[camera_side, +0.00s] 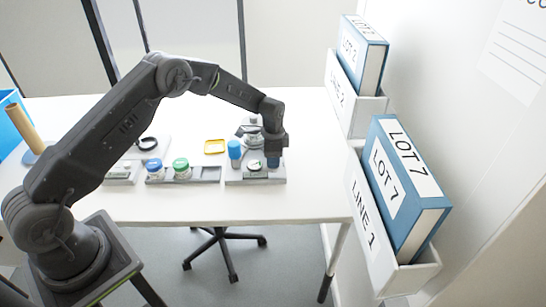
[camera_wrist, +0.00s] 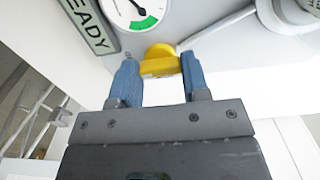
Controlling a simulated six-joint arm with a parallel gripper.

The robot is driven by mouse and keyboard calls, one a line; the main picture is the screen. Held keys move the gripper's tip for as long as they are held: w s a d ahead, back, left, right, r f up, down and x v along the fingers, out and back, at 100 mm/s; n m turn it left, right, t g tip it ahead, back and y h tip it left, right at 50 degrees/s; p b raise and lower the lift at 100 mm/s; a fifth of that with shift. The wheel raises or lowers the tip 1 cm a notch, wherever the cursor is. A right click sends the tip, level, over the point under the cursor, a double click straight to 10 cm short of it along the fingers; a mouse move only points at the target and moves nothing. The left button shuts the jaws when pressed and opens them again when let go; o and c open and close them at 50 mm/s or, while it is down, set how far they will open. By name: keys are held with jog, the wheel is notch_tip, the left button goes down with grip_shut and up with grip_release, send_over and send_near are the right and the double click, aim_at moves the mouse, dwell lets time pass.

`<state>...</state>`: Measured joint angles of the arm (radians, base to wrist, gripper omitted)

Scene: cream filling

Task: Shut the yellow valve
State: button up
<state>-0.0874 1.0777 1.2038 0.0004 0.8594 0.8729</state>
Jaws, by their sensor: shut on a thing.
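The yellow valve (camera_wrist: 160,52) shows at the top middle of the wrist view, with a round knob and a flat bar handle. My gripper (camera_wrist: 157,72) has its two blue-padded fingers on either side of the bar and is shut on it. In the side view my gripper (camera_side: 272,160) reaches down over the right end of the grey station (camera_side: 276,180) on the table. There the yellow valve is hidden behind the gripper.
A blue-capped bottle (camera_side: 235,150) stands just left of the gripper. White bins with blue binders (camera_side: 405,185) stand at the right. The table front is clear.

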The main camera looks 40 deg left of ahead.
jog(key=shift+c, duration=0.8)
jog(key=n, duration=0.8)
jog(key=shift+n, duration=0.3)
jog(key=n, duration=0.9)
jog(key=shift+n, duration=0.3)
jog(key=o, duration=0.9)
